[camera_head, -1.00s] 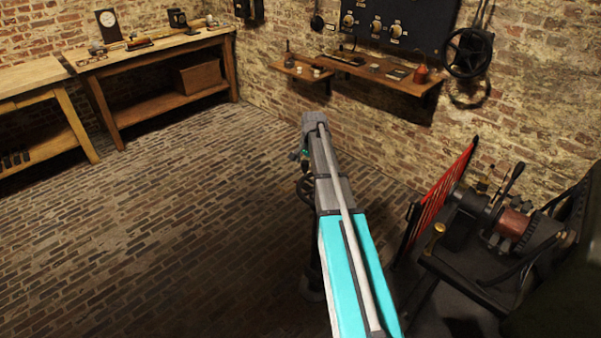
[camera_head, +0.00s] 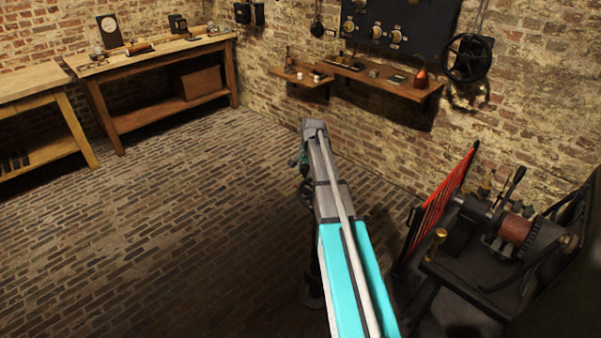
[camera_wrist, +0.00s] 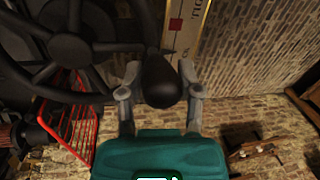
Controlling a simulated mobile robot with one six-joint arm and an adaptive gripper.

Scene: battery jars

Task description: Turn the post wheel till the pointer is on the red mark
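In the wrist view the dark post wheel (camera_wrist: 60,50) fills the upper left, with its spokes and rim showing. A black rounded knob (camera_wrist: 161,82) stands out toward the camera between the fingers of my gripper (camera_wrist: 160,78). Both fingertips lie against the knob's sides, as far as I can see. A cream scale plate (camera_wrist: 188,38) with a red mark (camera_wrist: 176,24) is behind the knob. I cannot make out the pointer. In the head view the post wheel (camera_head: 305,193) shows only partly beside my arm, which hides my gripper.
A red slatted guard (camera_head: 438,205) and a machine with a copper-coloured drum (camera_head: 515,229) stand close on the right. A wooden shelf (camera_head: 402,88), a dark panel (camera_head: 405,25) and another wheel (camera_head: 468,58) are on the brick wall. Workbenches (camera_head: 165,55) stand left. The floor at left is clear.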

